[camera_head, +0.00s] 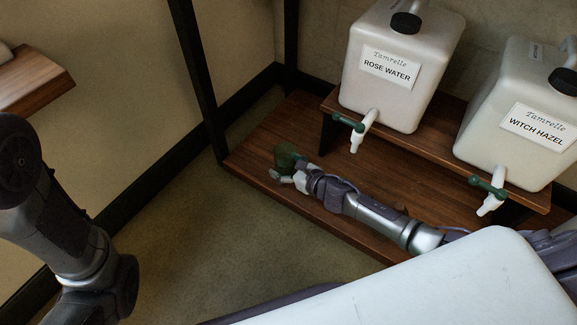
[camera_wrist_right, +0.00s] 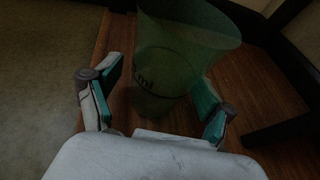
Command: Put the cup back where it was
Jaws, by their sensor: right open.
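The green translucent cup (camera_head: 286,156) stands upright on the lower wooden shelf at its left end. In the right wrist view the cup (camera_wrist_right: 172,58) rises between the two fingers, with printed marks on its side. My right gripper (camera_head: 290,176) is at the cup, its arm reaching in from the right. In the right wrist view the right gripper (camera_wrist_right: 158,98) is open, with a teal-padded finger on each side of the cup. My left arm shows at the left edge, but its gripper fingers are out of view.
A Rose Water container (camera_head: 385,95) and a Witch Hazel container (camera_head: 507,155) with green-handled taps stand on the raised wooden shelf (camera_head: 428,131). A dark post (camera_head: 201,75) rises by the lower shelf's (camera_head: 250,160) left corner. Open floor lies in front.

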